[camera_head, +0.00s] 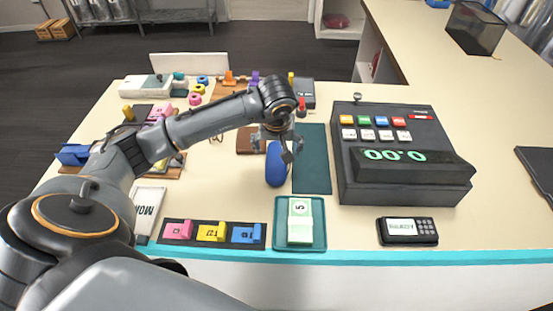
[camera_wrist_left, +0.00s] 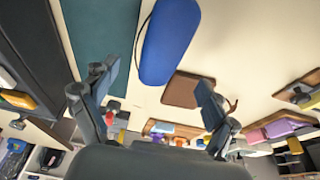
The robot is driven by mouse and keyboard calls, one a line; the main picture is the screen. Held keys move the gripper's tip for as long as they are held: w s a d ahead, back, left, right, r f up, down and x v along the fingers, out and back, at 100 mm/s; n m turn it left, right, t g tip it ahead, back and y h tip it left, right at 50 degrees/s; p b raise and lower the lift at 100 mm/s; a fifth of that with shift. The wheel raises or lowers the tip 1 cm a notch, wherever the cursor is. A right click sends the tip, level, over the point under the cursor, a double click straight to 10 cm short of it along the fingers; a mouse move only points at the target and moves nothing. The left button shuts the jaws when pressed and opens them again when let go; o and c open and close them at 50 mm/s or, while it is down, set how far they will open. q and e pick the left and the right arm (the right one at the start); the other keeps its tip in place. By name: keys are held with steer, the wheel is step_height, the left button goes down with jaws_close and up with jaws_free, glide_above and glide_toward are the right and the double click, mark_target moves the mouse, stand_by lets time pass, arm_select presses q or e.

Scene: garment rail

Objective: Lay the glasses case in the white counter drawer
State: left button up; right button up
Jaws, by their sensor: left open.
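The glasses case is a blue, rounded, oblong case (camera_head: 277,164) lying on the cream counter, left of a dark teal mat. It also shows in the left wrist view (camera_wrist_left: 169,38), top middle. My left gripper (camera_head: 277,141) is open at the far end of the case. My right gripper is not in view.
A dark cash register (camera_head: 400,150) stands right of the teal mat (camera_head: 312,160). A green tray (camera_head: 300,236) with notes and a card terminal (camera_head: 407,231) lie near the front edge. A brown flat item (camera_head: 250,139) is beside the case. Small coloured items crowd the far left.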

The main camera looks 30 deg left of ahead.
mark_target(277, 159)
arm_select(q)
steer(key=shift+a+f, duration=0.1)
steer(key=shift+f, duration=0.25)
steer(key=shift+f+p, duration=0.55)
steer(key=shift+p, duration=0.05)
steer(key=p+x, duration=0.1)
steer(key=x, duration=0.2)
steer(key=shift+f+p, duration=0.25)
steer(key=shift+p, duration=0.05)
steer(key=shift+f, duration=0.3)
steer(key=shift+w+a+f, duration=0.1)
steer(key=shift+c, duration=0.2)
steer(key=c, duration=1.2)
steer(key=shift+c, duration=0.8)
